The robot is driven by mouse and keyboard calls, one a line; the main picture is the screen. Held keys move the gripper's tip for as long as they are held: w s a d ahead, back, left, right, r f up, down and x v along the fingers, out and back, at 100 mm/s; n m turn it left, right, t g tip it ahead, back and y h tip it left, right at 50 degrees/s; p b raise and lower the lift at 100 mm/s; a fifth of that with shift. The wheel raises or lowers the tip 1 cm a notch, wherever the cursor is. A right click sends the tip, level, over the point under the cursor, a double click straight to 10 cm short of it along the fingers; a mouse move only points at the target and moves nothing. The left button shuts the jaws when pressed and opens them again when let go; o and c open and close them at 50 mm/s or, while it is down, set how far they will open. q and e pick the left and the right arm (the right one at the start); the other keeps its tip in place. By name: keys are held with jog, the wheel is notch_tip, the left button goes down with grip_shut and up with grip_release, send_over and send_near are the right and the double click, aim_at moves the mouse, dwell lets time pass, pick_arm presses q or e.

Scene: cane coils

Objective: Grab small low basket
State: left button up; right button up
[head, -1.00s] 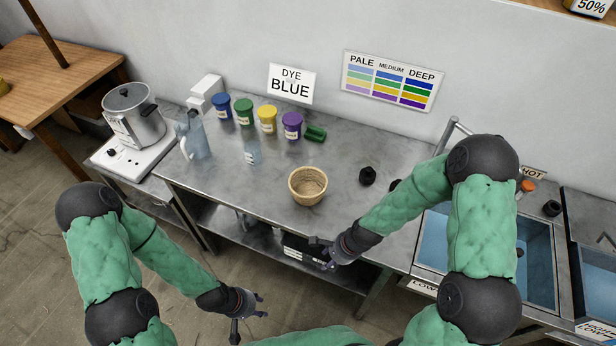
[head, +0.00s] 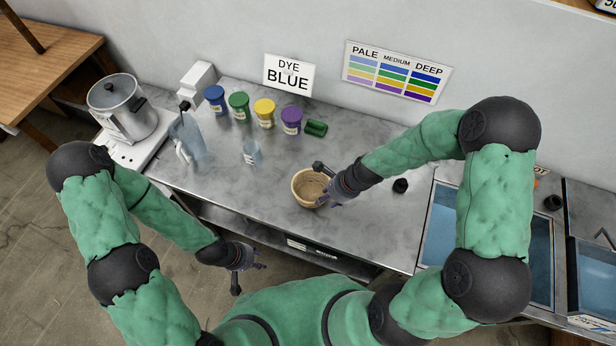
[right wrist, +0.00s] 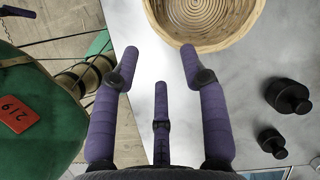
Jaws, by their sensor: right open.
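The small low basket (head: 306,190) is round, tan and woven, and stands upright near the front edge of the metal table. In the right wrist view the basket (right wrist: 203,22) is at the top, with coiled rings on its floor. My right gripper (head: 322,185) is at the basket's right side and partly covers it. In the right wrist view its purple fingers (right wrist: 160,65) are spread with nothing between them, and one fingertip is close to the basket's rim; I cannot tell whether they touch. My left gripper (head: 252,270) hangs in front of the table, away from the basket, its fingers apart and empty.
Several dye jars, such as the yellow one (head: 264,113), stand at the table's back. A clear beaker (head: 252,153), a jug (head: 190,138) and a pot (head: 122,105) are to the left. Black weights (right wrist: 288,96) lie right of the basket. Sinks (head: 440,225) are at right.

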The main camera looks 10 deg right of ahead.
aim_at(311, 206)
jog(key=b+x, duration=0.1)
jog(key=x, duration=0.3)
jog(key=shift+a+f+b, duration=0.15)
jog(key=shift+f+b, duration=0.2)
jog(key=shift+b, duration=0.05)
jog(key=shift+w+a+f, duration=0.15)
jog(key=shift+w+f, duration=0.05)
jog(key=shift+f, duration=0.2)
jog(key=x, duration=0.1)
jog(key=b+x, duration=0.1)
jog(key=x, duration=0.3)
jog(key=shift+w+a+r+b, duration=0.2)
jog(key=shift+w+b, duration=0.1)
grip_shut()
